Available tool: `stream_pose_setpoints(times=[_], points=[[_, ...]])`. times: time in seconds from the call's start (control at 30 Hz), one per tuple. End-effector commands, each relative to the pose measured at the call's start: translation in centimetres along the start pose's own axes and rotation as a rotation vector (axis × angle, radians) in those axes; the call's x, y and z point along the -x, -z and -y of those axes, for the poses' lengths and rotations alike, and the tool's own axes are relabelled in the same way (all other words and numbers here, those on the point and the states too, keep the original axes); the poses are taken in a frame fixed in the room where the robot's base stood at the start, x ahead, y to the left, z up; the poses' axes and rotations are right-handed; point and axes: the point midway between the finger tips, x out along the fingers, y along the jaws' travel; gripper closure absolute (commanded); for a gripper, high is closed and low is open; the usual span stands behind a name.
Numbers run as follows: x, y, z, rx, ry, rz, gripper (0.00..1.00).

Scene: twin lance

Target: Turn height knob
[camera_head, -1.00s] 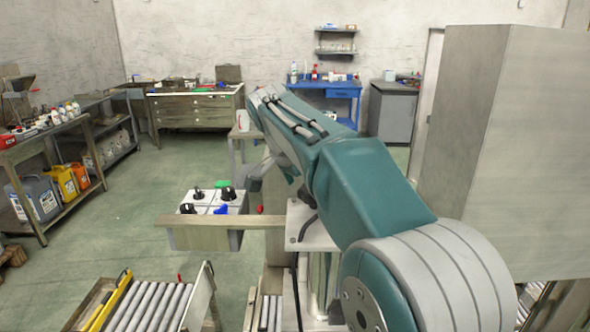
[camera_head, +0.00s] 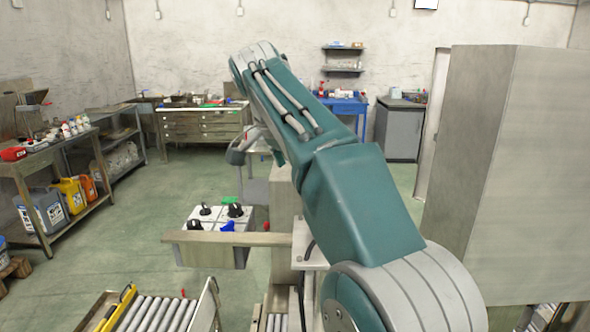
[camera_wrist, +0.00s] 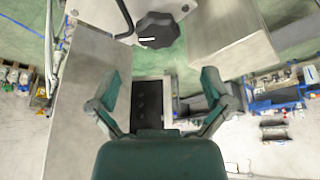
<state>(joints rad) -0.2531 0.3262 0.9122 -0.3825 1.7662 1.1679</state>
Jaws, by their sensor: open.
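A pale control panel (camera_head: 218,216) with several knobs stands left of my arm in the head view. It carries black knobs (camera_head: 235,210), a blue knob (camera_head: 227,226) and a green part at the back. I cannot tell which is the height knob. In the wrist view one black round knob (camera_wrist: 158,30) with a white pointer line shows at the top, on a light plate (camera_wrist: 178,8). My gripper (camera_wrist: 160,76) is open and empty; its two green fingers are spread wide, with the knob beyond and apart from them. In the head view my arm mostly hides the gripper.
A wooden rail (camera_head: 228,239) runs along the panel's near side. A roller conveyor (camera_head: 155,313) lies at the lower left. A large grey cabinet (camera_head: 500,170) blocks the right. A shelf bench (camera_head: 50,170) stands at the left; green floor between is clear.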

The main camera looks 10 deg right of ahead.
Motion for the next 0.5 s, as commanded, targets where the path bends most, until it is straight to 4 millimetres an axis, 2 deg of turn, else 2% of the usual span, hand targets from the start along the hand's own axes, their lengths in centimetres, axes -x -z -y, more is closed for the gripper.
stream_pose_setpoints(times=[0.27,0.5], points=[[-1.7,0.1,-0.5,0.022,0.008,0.001,0.00],[-5.5,0.1,-0.5,0.020,0.006,0.002,0.00]])
